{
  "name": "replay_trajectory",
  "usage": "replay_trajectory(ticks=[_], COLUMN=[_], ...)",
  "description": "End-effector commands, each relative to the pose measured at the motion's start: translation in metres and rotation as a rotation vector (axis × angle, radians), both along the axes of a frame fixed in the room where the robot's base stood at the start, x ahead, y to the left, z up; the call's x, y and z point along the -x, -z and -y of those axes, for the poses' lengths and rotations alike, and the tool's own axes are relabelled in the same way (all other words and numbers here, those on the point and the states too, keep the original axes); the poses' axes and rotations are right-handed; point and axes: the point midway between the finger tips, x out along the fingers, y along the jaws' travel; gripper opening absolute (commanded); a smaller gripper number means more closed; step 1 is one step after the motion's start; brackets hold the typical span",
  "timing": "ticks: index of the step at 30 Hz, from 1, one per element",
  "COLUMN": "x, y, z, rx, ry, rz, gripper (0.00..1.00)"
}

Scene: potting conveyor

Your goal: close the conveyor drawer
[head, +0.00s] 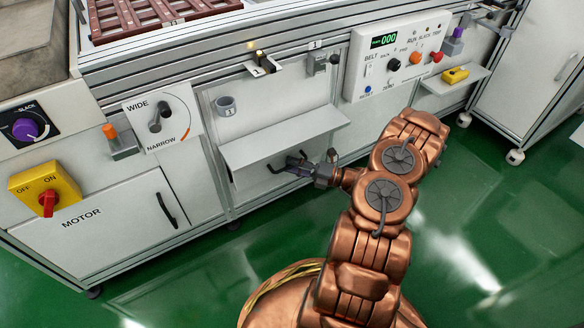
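The conveyor drawer (268,141) is a pale grey panel that juts out from the middle of the white cabinet. A dark bar handle (275,168) shows just below its front edge. My gripper (298,167) is at the right end of this handle, with its dark fingers close to it or touching it. The fingers are small and overlap the handle in the picture, so whether they are open or shut on it is unclear. My copper arm reaches in from the bottom right.
A grey cup (226,106) is on the cabinet face above the drawer. A motor door (112,222) with a black handle is at left. A control box (396,58) and a small shelf (440,84) with a yellow item are at right. The green floor (500,220) at right is clear.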

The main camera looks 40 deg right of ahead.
Motion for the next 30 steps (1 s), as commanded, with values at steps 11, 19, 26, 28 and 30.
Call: replay_trajectory(ticks=[11, 19, 26, 28, 30], x=[-0.0033, -0.0033, -0.0032, -0.0032, -0.0032], y=[-0.0009, -0.0008, -0.0008, -0.0007, -0.0007], z=[-0.0031, -0.003, -0.0029, -0.0029, -0.0029], rx=[-0.001, -0.001, 0.0, -0.001, -0.001], ry=[0.001, 0.001, 0.001, 0.001, 0.001], rz=[-0.001, -0.001, 0.0, -0.001, -0.001], gripper=[0.35, 0.07, 0.0, 0.0, 0.0])
